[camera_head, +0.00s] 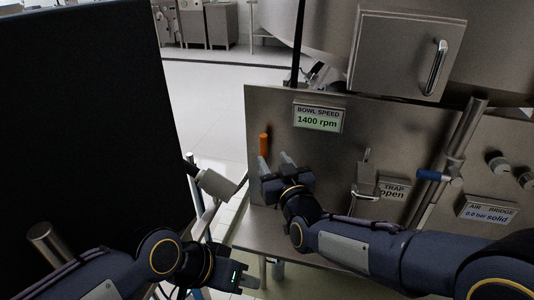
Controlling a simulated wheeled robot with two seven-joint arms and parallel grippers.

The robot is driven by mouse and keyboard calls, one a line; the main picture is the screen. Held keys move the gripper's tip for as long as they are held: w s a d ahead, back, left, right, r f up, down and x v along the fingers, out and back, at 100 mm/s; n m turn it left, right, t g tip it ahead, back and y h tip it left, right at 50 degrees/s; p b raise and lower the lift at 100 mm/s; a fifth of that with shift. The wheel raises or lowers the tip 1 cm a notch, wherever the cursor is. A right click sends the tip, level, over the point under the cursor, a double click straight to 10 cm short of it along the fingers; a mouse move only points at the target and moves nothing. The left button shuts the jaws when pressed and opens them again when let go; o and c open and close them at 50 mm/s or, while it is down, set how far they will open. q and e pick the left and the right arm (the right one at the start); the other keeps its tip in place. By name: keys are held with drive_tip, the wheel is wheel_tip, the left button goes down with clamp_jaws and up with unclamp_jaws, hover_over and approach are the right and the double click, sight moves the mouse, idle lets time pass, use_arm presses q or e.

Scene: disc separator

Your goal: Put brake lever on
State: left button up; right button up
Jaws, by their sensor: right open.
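An upright orange grip (264,144), which looks like the handle of the brake lever, shows at the left part of the steel panel (330,165). My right gripper (274,162) is open just below and in front of it, its fingers pointing up toward the panel. One finger overlaps the lower end of the grip in the picture; I cannot tell whether they touch. The lever's lower part is hidden behind the gripper. My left gripper (248,280) is low at the bottom, away from the panel, and its jaws are too unclear to read.
The panel bears a display (318,117) reading "BOWL SPEED 1400 rpm" and a sign (393,190) reading "TRAP open". A blue-handled valve (433,175) sits on a slanted pipe at right. A large black panel (80,120) fills the left. Pale floor lies between.

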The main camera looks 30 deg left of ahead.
sight(265, 144)
drive_tip(key=x, duration=0.7)
clamp_jaws()
